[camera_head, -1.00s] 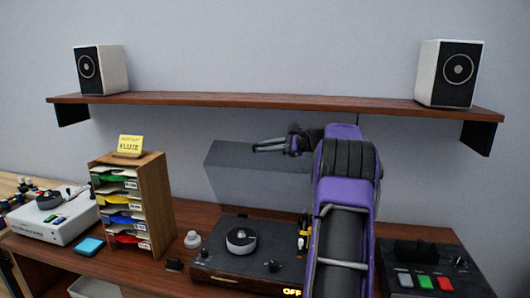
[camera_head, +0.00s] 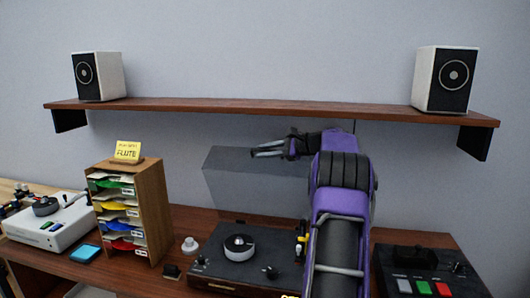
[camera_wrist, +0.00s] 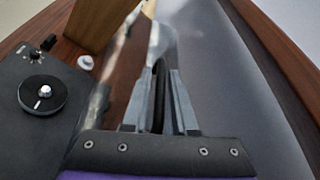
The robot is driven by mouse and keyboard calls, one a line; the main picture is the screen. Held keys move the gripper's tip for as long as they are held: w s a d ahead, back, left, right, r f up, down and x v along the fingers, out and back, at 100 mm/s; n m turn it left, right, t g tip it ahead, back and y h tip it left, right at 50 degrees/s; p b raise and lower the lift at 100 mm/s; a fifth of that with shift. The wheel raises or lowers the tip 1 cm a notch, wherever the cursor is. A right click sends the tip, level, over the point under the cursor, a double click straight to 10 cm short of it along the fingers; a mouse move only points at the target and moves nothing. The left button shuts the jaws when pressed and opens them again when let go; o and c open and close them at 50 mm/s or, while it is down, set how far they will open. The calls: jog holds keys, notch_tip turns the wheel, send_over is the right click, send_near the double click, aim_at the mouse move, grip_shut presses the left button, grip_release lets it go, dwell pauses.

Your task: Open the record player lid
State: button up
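The record player (camera_head: 235,262) is a black deck with a round dark platter (camera_head: 239,247) on the table below the shelf; it also shows at the left of the wrist view (camera_wrist: 45,130). Its see-through grey lid (camera_head: 240,190) stands raised behind the deck, close to the wall. My gripper (camera_head: 253,152) is at the lid's upper part, fingers pointing left. The wrist view shows both fingers (camera_wrist: 160,75) close together with a dark strip between them. I cannot tell whether they touch the lid. My purple arm hides the deck's right side.
A wooden shelf (camera_head: 270,107) with two speakers (camera_head: 98,76) (camera_head: 444,80) runs above my gripper. A wooden sorter (camera_head: 153,200) stands left of the deck, a white player (camera_head: 48,228) farther left. A button box (camera_head: 430,265) is at right.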

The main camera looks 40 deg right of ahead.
jog(key=v, duration=1.7)
jog(key=shift+s, duration=0.15)
jog(key=shift+d, duration=0.1)
